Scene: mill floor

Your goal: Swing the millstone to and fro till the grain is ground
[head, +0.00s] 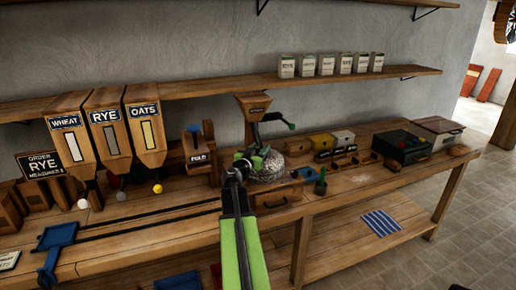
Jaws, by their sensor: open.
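The grey millstone (270,168) sits on the workbench near the middle of the head view. A wooden hopper (253,103) stands above it on a dark post, and a dark arm with a green end (277,118) reaches right from the post. My gripper (247,162) is open, at the millstone's left side in the picture and overlapping its edge. I cannot tell whether it touches the stone. No grain can be made out on the stone. A wooden drawer (277,198) sits below the stone in the bench front.
Wheat (70,135), rye (110,130) and oats (146,125) bins stand at left beside an order card (42,165) reading RYE. A blue tray (57,237) sits by dark rails. Small boxes line the bench's right.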

